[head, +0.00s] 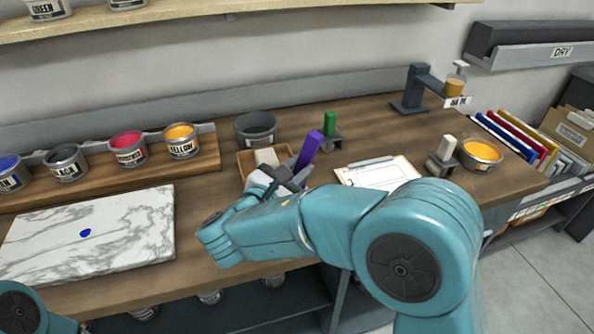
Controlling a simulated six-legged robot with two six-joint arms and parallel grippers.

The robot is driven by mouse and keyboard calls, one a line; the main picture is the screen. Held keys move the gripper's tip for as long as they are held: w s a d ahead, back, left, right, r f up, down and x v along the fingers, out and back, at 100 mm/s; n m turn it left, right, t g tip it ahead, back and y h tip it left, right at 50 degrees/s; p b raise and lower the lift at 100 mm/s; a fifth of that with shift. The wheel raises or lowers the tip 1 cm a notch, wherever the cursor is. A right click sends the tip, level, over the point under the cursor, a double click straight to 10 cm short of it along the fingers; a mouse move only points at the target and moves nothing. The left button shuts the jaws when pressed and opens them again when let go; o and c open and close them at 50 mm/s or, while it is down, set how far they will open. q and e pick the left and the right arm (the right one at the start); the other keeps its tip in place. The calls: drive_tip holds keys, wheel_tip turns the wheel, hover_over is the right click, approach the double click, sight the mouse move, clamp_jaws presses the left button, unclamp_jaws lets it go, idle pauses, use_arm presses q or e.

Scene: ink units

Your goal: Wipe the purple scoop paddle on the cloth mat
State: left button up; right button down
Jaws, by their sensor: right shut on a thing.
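The purple scoop paddle (308,150) stands tilted, its purple handle rising up and to the right out of my right gripper (284,178). That gripper is shut on it, low over the bench's middle, and my forearm partly covers it. The paddle's scoop end is hidden. A shallow brown tray (245,161) with a whitish pad (266,157), possibly the cloth mat, lies right behind the gripper. I cannot tell whether the paddle touches the pad. Only a part of my left arm shows at the bottom left corner; its gripper is out of view.
A marble slab (120,240) with a blue ink dab lies at left, below a row of ink cans (127,147). A grey bowl (256,128), green paddle (330,124), clipboard (380,174), white paddle (447,146) and orange-ink bowl (481,153) stand behind and right.

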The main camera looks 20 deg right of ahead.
drive_tip(key=shift+r+p, duration=0.45)
drive_tip(key=shift+r, duration=0.4)
